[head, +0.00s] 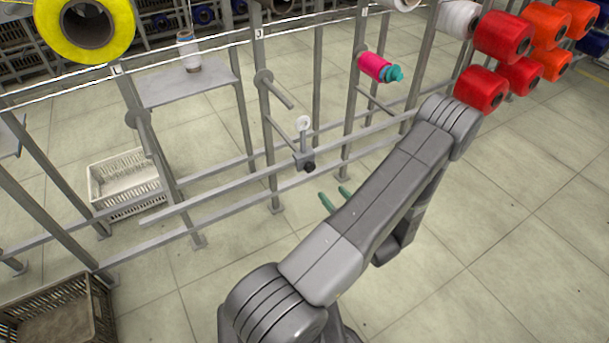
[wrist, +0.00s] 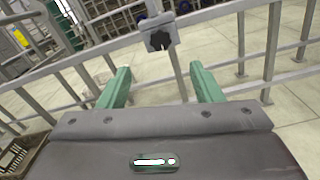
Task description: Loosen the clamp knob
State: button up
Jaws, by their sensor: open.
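The clamp knob (head: 310,166) is a small black knob on the front of a grey clamp (head: 303,152) fixed to the frame's rail. In the wrist view the knob (wrist: 160,40) is dark and lobed, on the pale clamp block (wrist: 152,23), just above centre. My gripper (head: 335,197) has two green fingers, apart and empty, in front of and below the knob in the head view. In the wrist view the gripper (wrist: 160,72) has the knob beyond its fingertips, between them sideways. It does not touch the knob.
Grey rails (head: 230,196) and posts of the frame run beside and behind the knob. A pink bobbin (head: 374,66) with a teal end sits on a peg to the right. Red bobbins (head: 502,36) hang at upper right. A white crate (head: 122,180) stands on the floor at left.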

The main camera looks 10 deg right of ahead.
aim_at(311, 169)
jog(key=x, duration=1.3)
jog(key=c, duration=1)
jog(key=shift+f, duration=0.1)
